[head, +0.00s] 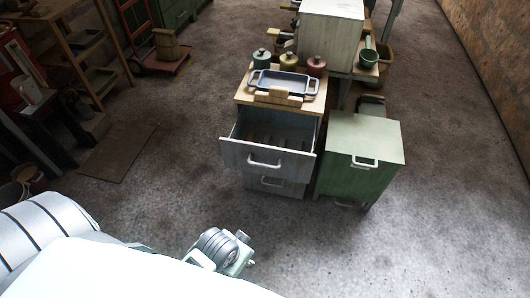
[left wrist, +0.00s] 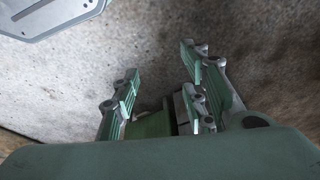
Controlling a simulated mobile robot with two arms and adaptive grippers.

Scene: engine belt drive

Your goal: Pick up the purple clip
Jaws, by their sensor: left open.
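I see no purple clip in either view. My left gripper (left wrist: 158,78) is open in the left wrist view, its two green-grey fingers apart with nothing between them and the grey floor beyond. In the head view a part of my arm shows low in the picture, well apart from the cabinets. A grey drawer (head: 265,161) stands open in the wooden-topped cabinet (head: 244,97). The drawer's inside is dark and I cannot tell what small things lie in it. My right gripper is not in view.
A blue-grey tray (head: 283,84) lies on the wooden-topped cabinet, with lidded jars (head: 288,60) behind it. A green cabinet (head: 362,145) stands on the right. Wooden shelves (head: 85,45) stand at the upper left. The floor (head: 400,245) in front is clear.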

